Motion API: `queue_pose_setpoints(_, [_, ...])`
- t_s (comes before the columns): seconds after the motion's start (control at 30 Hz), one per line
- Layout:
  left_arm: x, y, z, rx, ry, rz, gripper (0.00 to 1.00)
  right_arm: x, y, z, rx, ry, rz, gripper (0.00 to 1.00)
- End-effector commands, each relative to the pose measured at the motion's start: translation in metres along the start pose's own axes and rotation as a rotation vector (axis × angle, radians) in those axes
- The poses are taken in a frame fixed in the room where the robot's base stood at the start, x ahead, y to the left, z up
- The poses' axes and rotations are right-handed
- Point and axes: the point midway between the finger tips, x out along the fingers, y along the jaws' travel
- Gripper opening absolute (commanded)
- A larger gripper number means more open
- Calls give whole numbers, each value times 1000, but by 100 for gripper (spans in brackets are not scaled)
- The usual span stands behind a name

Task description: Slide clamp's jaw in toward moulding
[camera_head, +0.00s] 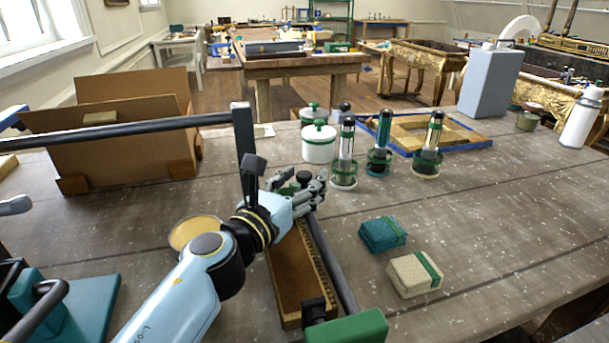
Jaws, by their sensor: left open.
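A bar clamp lies on the grey plank bench, with a dark bar (338,275) and a green end block (347,328) at the near edge. The wooden moulding (292,282) lies alongside the bar, to its left, with a black pad (314,311) at its near end. My left gripper (316,187) is open at the far end of the moulding and bar. A small dark green and black part (303,178) shows by its fingers. The gripper hides much of that end, so I cannot tell whether they touch the jaw. My right gripper is out of view.
A teal cloth bundle (382,234) and a beige one (415,274) lie right of the clamp. White canisters (319,143) and several green-based tools (427,146) stand beyond. A cardboard box (120,140) is at back left. The bench's right front is clear.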

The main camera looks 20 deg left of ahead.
Motion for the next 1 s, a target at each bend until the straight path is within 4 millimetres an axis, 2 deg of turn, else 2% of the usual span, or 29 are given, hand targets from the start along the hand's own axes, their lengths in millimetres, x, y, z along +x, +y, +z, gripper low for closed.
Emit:
queue_pose_setpoints(0.13, [11, 0, 0, -1, 0, 0, 51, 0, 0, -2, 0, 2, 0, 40])
queue_pose_setpoints(0.4, [12, 0, 0, -1, 0, 0, 51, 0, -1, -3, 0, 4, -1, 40])
queue_pose_setpoints(0.47, [12, 0, 0, -1, 0, 0, 45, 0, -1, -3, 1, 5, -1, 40])
queue_pose_setpoints(0.8, [12, 1, 0, 1, 0, 2, 0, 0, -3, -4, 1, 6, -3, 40])
queue_pose_setpoints(1.0, [12, 1, 0, 3, 1, 3, 0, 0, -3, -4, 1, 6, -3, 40])
